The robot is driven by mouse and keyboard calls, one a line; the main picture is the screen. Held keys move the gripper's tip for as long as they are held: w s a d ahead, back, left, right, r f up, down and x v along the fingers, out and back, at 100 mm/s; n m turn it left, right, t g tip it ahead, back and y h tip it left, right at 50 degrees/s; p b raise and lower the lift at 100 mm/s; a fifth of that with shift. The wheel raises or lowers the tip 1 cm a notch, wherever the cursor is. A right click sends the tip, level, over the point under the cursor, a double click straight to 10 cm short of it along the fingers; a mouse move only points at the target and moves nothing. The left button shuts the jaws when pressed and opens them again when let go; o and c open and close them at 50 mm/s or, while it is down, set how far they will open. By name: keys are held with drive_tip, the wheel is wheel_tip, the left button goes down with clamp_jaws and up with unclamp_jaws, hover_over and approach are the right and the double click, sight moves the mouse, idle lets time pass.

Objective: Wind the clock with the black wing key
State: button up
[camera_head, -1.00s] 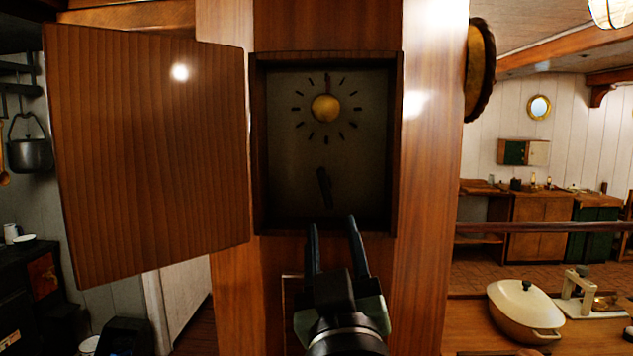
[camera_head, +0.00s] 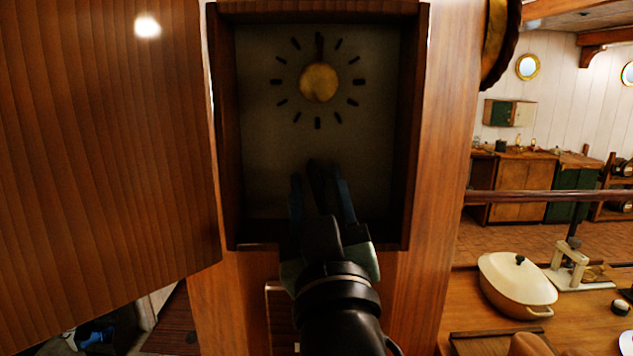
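The clock (camera_head: 377,145) is a dark wooden case with a pale face set in a wooden post. The face has a ring of dark marks, a dark hand pointing up and a brass disc (camera_head: 319,83) at its centre. The black wing key (camera_head: 318,172) is low on the face, dim in shadow, with its lower part hidden by my gripper. My gripper (camera_head: 319,182) reaches into the case from below. Its fingers are apart, one on each side of the key in the picture. I cannot tell whether either finger touches it.
The wooden clock door (camera_head: 100,160) is swung open to the left. A cream lidded pot (camera_head: 516,284) and a small white stand (camera_head: 569,267) are on the wooden counter at lower right.

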clamp_jaws()
drive_tip(key=shift+m, duration=0.5)
drive_tip(key=shift+a+m+h+p, duration=0.1)
drive_tip(key=shift+m+h+p, duration=0.2)
drive_tip(key=shift+m+h, duration=0.6)
drive_tip(key=m+h, duration=0.1)
drive_tip(key=m, duration=0.3)
drive_tip(key=shift+h+b, duration=0.3)
drive_tip(key=shift+h, duration=0.1)
drive_tip(key=m+h+b, duration=0.2)
drive_tip(key=m, duration=0.2)
drive_tip(key=m+g+h+b, duration=0.1)
drive_tip(key=m+h+b, duration=0.1)
drive_tip(key=m, duration=0.3)
drive_tip(key=shift+f+g+b, duration=0.1)
drive_tip(key=shift+g+b, duration=0.2)
drive_tip(key=shift+b, duration=0.2)
drive_tip(key=m+g+b, duration=0.1)
drive_tip(key=m, duration=0.1)
drive_tip(key=m+h+b, duration=0.1)
drive_tip(key=m, duration=0.2)
drive_tip(key=shift+m+g+h+b, duration=0.3)
drive_tip(key=shift+g, duration=0.1)
drive_tip(key=m+g, duration=0.1)
drive_tip(key=m, duration=0.1)
drive_tip(key=m+g+b, duration=0.1)
drive_tip(key=m, duration=0.2)
drive_tip(key=shift+r, duration=0.2)
drive_tip(key=shift+m, duration=0.3)
